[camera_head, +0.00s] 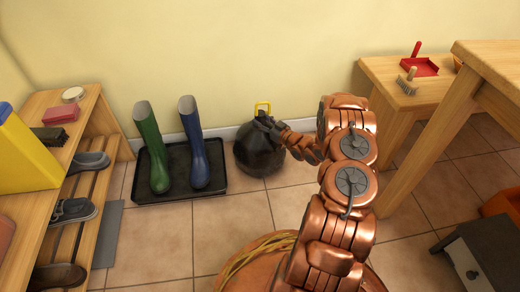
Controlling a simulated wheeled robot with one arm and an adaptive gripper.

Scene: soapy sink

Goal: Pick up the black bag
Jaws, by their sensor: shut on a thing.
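The black bag (258,155) is a round dark sack on the tiled floor against the yellow wall, right of the boot tray. Its top narrows to a neck with a yellow loop or tie (263,107). My gripper (264,122) reaches in from the right and is shut on the bag's neck, just below the yellow loop. The fingers hide part of the neck. The bag appears upright and seems to rest on the floor, though a small gap cannot be ruled out.
A black tray (217,183) left of the bag holds a green boot (151,150) and a blue boot (194,150). A wooden shoe rack (100,125) stands at the left. A low wooden bench (390,72) with a red dustpan (420,67) stands right.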

